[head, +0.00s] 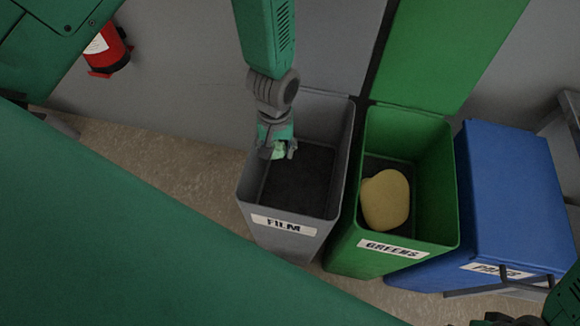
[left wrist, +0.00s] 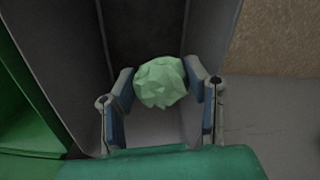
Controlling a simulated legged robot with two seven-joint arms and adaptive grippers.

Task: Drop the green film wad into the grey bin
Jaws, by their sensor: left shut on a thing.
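The grey bin (head: 262,232) stands open and carries a "FILM" label on its front. My left gripper (head: 278,152) is over the bin's opening, toward its left side. It is shut on the green film wad (head: 278,153), a small pale green crumpled lump. In the left wrist view the wad (left wrist: 160,82) sits between the two fingers, with the grey bin's dark inside beyond it. My right gripper (head: 520,318) shows only partly at the bottom right corner of the head view, and its fingers are not clear.
A green bin (head: 345,255) labelled "GREENS" stands right of the grey bin, its lid up, with a yellowish lump (head: 385,200) inside. A closed blue bin (head: 510,200) is farther right. A red fire extinguisher (head: 107,50) is at the upper left. Bare floor (head: 160,165) lies left of the bins.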

